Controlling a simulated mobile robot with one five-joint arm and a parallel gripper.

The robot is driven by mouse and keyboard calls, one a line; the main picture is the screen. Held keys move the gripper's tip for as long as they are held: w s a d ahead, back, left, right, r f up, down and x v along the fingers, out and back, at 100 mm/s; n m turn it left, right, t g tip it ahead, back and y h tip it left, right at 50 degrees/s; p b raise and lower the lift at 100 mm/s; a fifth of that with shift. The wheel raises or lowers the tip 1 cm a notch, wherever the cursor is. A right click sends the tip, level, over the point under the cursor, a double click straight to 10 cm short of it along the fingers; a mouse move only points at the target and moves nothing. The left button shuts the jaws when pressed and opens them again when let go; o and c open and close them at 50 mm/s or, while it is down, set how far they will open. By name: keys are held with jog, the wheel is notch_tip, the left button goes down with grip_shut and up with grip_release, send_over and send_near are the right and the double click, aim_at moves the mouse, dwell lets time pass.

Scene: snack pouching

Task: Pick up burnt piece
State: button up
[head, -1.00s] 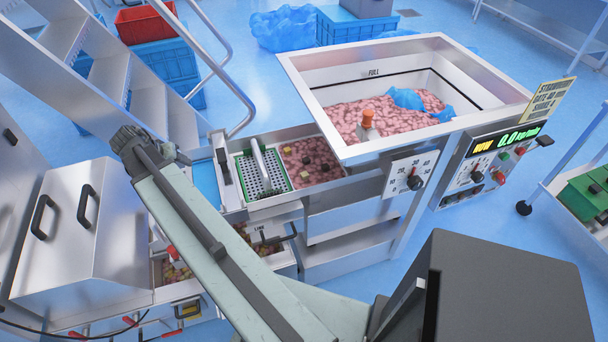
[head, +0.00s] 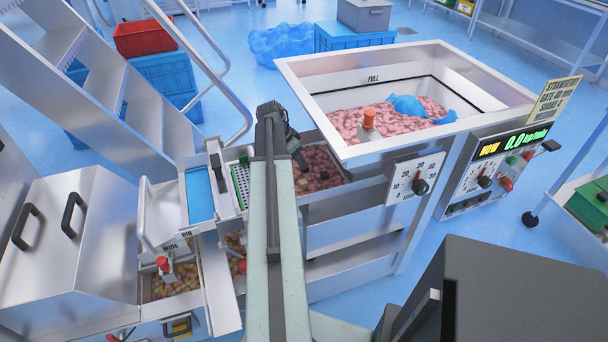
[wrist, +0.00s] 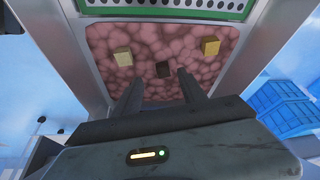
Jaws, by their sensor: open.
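The burnt piece is most likely the dark brown block (wrist: 163,69) on a bed of pink pieces (wrist: 222,70) in the wrist view. A tan block (wrist: 123,56) lies to its left and a yellow block (wrist: 210,46) to its right. My gripper (wrist: 161,88) is open and empty. Its two fingers point toward the bed, and the dark block shows between and just beyond the tips. I cannot tell the height above it. In the head view my gripper (head: 296,150) hangs over the left part of the bed (head: 318,168), where my arm hides some of it.
A green-edged perforated plate (head: 241,183) borders the bed, and its edge crosses the top of the wrist view. The large hopper (head: 312,90) rises just right of my gripper. Metal bins (head: 168,290) with mixed pieces stand at the lower left.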

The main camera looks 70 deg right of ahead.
jog(key=b+x, duration=0.1)
jog(key=x, duration=0.1)
jog(key=b+x, duration=0.4)
jog(key=shift+d+f, duration=0.15)
jog(key=shift+d, duration=0.2)
grip_shut()
